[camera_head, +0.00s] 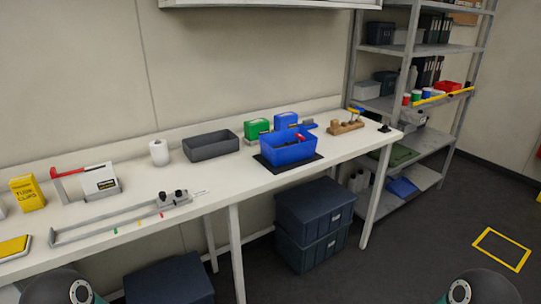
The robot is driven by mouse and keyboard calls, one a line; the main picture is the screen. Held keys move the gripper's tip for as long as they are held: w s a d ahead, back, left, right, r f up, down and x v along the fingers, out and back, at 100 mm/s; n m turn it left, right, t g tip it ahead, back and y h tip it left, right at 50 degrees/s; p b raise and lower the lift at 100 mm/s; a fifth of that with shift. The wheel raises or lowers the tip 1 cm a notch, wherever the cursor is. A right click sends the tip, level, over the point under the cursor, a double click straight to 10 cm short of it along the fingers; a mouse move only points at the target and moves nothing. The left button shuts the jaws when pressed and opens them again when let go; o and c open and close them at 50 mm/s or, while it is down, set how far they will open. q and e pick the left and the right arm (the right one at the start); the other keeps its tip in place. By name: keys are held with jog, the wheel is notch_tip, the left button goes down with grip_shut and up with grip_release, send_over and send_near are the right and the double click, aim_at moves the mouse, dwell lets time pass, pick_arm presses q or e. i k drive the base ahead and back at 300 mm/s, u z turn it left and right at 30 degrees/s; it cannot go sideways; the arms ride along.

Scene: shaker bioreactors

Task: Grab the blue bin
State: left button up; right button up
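The blue bin (288,148) is an open-topped box standing on a black mat (263,163) on the right half of the white bench. Small dark and red items show inside it. My grippers do not show in the head view. Only rounded dark parts of my arms show at the bottom left and bottom right corners, well below and in front of the bench.
On the white bench (225,178), a dark grey tray (211,146) is left of the bin. Green (257,128) and blue (285,121) boxes stand behind it; a wooden block (346,127) is to its right. Dark crates (315,212) are stacked below. A metal shelf (420,50) stands right.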

aim_at(279, 157)
jog(key=u, duration=1.55)
jog(key=i, duration=0.1)
jog(key=z, duration=3.5)
jog(key=i, duration=2.4)
jog(key=u, duration=3.2)
